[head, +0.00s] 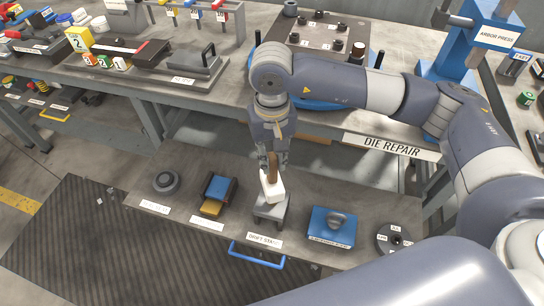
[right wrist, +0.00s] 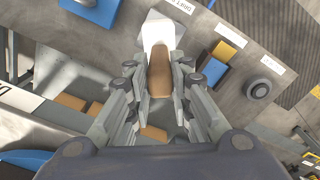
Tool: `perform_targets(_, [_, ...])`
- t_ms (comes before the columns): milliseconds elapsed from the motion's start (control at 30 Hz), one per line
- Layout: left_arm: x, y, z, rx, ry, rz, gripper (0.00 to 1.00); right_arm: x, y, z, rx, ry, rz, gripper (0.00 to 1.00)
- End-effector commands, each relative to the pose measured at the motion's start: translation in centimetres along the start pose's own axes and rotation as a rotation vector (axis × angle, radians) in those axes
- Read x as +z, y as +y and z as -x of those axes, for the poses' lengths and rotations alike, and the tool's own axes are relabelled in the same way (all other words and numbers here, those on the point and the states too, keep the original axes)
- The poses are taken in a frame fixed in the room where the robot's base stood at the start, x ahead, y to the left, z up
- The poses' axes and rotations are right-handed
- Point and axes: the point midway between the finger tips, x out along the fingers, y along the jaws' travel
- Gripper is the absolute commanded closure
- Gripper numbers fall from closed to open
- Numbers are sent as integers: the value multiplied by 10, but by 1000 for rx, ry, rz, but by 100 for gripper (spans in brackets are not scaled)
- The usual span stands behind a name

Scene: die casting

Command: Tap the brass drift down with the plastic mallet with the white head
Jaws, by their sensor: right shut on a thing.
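My right gripper (head: 272,160) points down over the lower shelf and is shut on the brown handle of the mallet. The mallet's white head (head: 271,187) hangs below the fingers, over the grey drift stand (head: 271,213) labelled "DRIFT STA…". In the right wrist view the handle (right wrist: 160,75) lies between the fingers, with the white head (right wrist: 158,32) beyond the fingertips. I cannot make out the brass drift; the mallet head covers part of the stand. Whether the head touches anything below is unclear. My left gripper is out of view.
The lower shelf (head: 345,190) also holds a blue and yellow block holder (head: 219,188), a round grey part (head: 165,182), a blue tray (head: 331,226) and a dark round dial (head: 394,239). The upper bench edge with the "DIE REPAIR" sign (head: 391,147) lies behind.

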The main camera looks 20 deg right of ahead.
Motion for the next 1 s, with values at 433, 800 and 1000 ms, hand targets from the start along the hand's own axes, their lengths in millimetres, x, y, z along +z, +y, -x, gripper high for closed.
perform_targets(433, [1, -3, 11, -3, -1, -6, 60, -1, 0, 26, -1, 4, 0, 100])
perform_targets(800, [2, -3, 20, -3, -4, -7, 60, 0, 0, 51, -1, 1, 1, 100])
perform_targets(1000, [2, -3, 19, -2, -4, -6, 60, 0, 0, 51, -1, 2, 0, 100])
